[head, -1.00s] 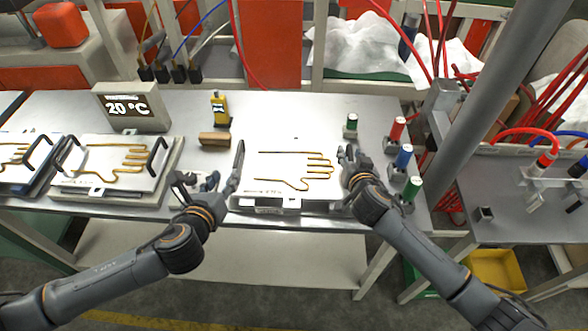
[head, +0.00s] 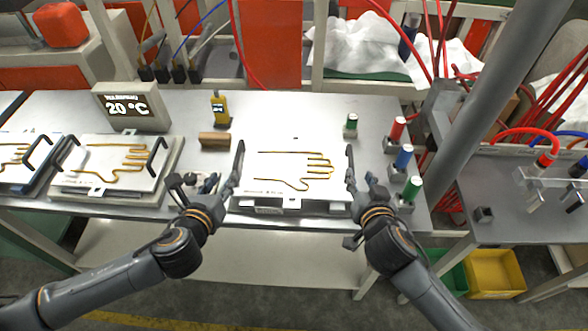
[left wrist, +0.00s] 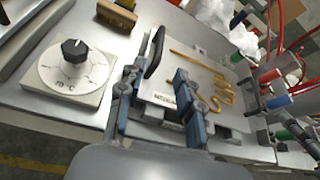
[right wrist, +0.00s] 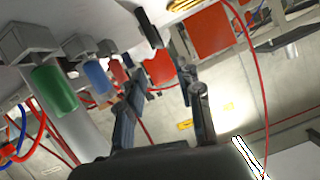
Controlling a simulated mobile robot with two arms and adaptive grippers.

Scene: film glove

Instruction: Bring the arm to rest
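A white plate with a gold hand outline (head: 272,172) lies on the bench in the middle, with a dark handle at each side. My left gripper (head: 200,190) is by the plate's left handle (head: 239,162). In the left wrist view its fingers (left wrist: 158,105) are apart, with the handle beyond them; whether they touch it I cannot tell. My right gripper (head: 380,192) is at the bench's front edge, below right of the plate's right handle (head: 350,164). In the right wrist view its fingers (right wrist: 163,100) are spread with nothing held between them.
Red (head: 397,130), blue (head: 403,158) and green (head: 411,188) cylinders in metal blocks stand close right of my right gripper. A dial box (left wrist: 75,65) is left of my left gripper. A similar plate (head: 120,163) lies to the left. A grey post (head: 480,110) rises at the right.

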